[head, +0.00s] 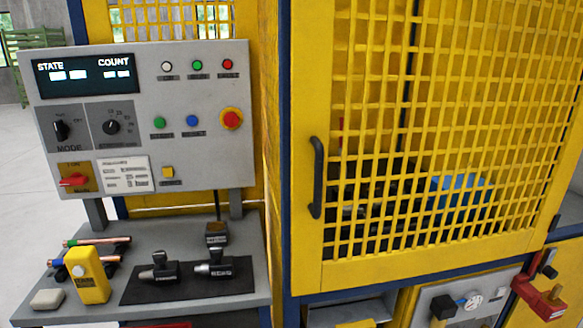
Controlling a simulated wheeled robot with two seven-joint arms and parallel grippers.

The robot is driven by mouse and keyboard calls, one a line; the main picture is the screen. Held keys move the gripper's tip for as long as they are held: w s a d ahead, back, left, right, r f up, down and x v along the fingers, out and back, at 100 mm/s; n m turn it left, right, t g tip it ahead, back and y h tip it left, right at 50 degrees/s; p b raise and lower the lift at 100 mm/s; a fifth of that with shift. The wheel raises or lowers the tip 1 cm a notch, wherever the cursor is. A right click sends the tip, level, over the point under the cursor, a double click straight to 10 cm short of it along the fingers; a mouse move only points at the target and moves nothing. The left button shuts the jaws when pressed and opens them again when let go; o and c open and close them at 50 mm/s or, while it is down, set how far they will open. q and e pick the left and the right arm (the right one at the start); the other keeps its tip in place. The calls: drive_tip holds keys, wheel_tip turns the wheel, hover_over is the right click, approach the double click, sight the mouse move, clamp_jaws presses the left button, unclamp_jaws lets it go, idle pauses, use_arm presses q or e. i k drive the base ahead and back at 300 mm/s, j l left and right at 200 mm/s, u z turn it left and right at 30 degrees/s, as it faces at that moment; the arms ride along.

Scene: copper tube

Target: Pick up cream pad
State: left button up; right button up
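The cream pad (47,299) is a small, rounded, pale block. It lies flat at the front left corner of the grey shelf (110,312) below the control panel. It lies a little to the left of an upright yellow device (87,276) with a round white spot on it. Nothing covers the pad. Neither of my grippers shows in the head view.
Copper tubes (97,241) with coloured ends lie on dark holders behind the yellow device. A black mat (190,290) with two black tools is to the right. The control panel (140,115) overhangs the shelf's back. A yellow mesh door (440,130) fills the right.

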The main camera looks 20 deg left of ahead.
sight(47, 299)
drive_tip(key=j+z, duration=0.5)
drive_tip(key=j, duration=0.75)
drive_tip(key=j+u, duration=0.15)
drive_tip(key=u, duration=0.25)
drive_tip(key=i+j+u, duration=0.1)
drive_tip(key=u, duration=0.3)
drive_tip(key=j+u, duration=0.1)
drive_tip(key=u, duration=0.3)
drive_tip(key=i+u, duration=0.15)
drive_tip(key=u, duration=0.25)
drive_tip(key=i+j+u, duration=0.1)
drive_tip(key=u, duration=0.3)
